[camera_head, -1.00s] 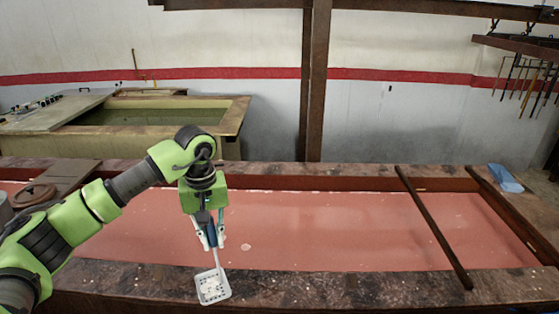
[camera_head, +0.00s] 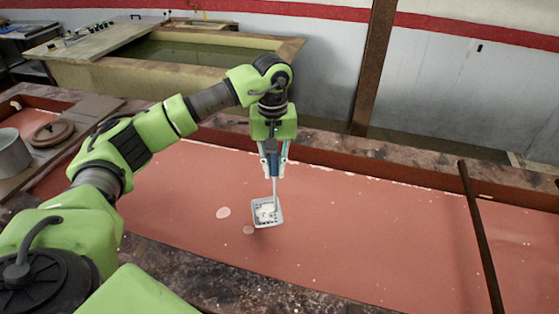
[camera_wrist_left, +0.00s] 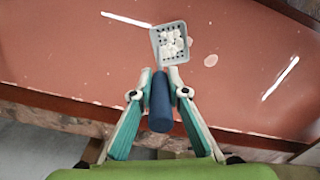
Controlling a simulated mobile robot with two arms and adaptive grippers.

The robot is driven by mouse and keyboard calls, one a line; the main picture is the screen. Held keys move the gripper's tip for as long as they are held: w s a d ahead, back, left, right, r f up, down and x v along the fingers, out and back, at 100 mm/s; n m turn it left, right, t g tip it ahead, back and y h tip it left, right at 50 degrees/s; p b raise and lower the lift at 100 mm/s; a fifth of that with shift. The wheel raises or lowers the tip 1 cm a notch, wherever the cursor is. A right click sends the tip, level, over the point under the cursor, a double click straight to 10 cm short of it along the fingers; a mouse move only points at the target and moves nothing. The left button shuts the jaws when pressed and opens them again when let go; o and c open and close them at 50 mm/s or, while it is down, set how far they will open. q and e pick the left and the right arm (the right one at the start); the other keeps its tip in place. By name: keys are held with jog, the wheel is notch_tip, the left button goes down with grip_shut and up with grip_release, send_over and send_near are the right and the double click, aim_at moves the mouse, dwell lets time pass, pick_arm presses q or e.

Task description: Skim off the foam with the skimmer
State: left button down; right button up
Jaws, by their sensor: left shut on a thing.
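My left gripper (camera_head: 273,158) is shut on the blue handle of the skimmer, with the handle (camera_wrist_left: 160,105) between its fingers in the wrist view. The skimmer's pale square perforated head (camera_head: 278,221) hangs below, over the reddish liquid (camera_head: 350,225) in the long vat. Whitish foam bits lie in the head (camera_wrist_left: 170,45). I cannot tell whether the head touches the liquid. Pale foam patches (camera_head: 223,212) float left of the head, with another (camera_head: 249,230) close by it. Small white flecks are scattered on the surface. My right gripper is not in view.
A dark bar (camera_head: 481,235) lies across the vat at the right. A grey pot (camera_head: 12,153) and a round brown lid (camera_head: 52,133) stand at the left end. The vat's dark front rim (camera_head: 200,270) runs below. A second tank (camera_head: 150,85) stands behind.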

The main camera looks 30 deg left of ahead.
pick_arm(q)
notch_tip(320, 180, down, 3)
jog(key=shift+b, duration=0.65)
jog(key=b, duration=0.2)
send_near(275, 211)
notch_tip(275, 211, down, 5)
jog(key=b, duration=0.3)
jog(key=shift+w+r+b, duration=0.15)
jog(key=shift+r+b, duration=0.05)
jog(key=shift+b, duration=0.15)
jog(key=shift+f+b, duration=0.75)
jog(key=shift+f, duration=0.15)
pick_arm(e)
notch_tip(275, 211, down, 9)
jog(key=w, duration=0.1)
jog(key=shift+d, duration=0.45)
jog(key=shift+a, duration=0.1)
pick_arm(q)
jog(key=shift+a, duration=0.15)
